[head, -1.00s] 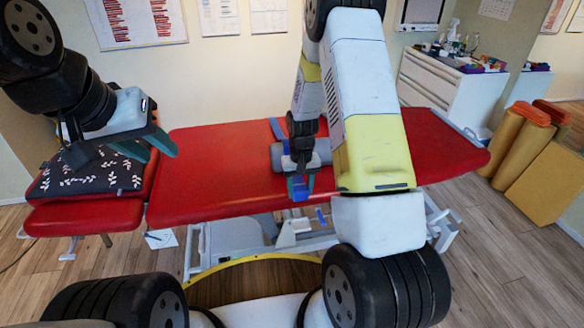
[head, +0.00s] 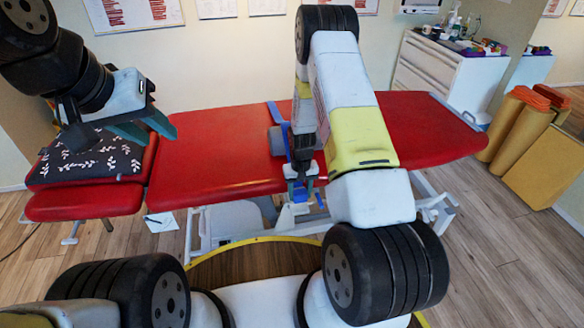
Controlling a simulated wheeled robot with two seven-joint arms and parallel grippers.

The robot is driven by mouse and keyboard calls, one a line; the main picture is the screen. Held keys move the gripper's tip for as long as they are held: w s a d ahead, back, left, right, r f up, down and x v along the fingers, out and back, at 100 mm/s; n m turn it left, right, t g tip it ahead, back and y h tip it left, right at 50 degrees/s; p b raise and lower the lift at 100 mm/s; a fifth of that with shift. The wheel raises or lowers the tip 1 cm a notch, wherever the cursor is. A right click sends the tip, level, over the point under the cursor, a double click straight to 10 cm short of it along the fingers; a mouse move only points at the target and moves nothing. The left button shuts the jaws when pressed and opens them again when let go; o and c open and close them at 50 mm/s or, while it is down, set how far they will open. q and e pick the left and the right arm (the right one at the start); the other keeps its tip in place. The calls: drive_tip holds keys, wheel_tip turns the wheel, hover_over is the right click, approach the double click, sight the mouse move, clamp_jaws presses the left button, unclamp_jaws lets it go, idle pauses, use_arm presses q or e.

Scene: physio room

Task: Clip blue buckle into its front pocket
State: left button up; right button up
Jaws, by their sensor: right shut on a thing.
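The red treatment table (head: 215,140) spans the middle of the head view. A grey bolster (head: 275,141) lies across it with a blue strap (head: 284,128) over it. My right gripper (head: 301,190) points down at the table's front edge, shut on the small blue buckle (head: 300,194). My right forearm hides much of the bolster and the buckle's surroundings. Another small blue piece (head: 320,200) shows just right of the fingers; I cannot tell whether it touches the buckle. The front pocket cannot be made out. My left gripper (head: 160,135) is open and empty, above the table's left end.
A dark patterned pillow (head: 88,158) lies on the table's left section. White drawers (head: 428,72) with bottles and small items stand at the back right. Orange rolls (head: 500,128) stand by a yellow block (head: 545,165) at the right. The red table top left of the bolster is clear.

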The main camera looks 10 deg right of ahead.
drive_tip(key=shift+f, duration=2.25)
drive_tip(key=o, duration=1.5)
wheel_tip(320, 180, up, 8)
drive_tip(key=shift+f, duration=0.1)
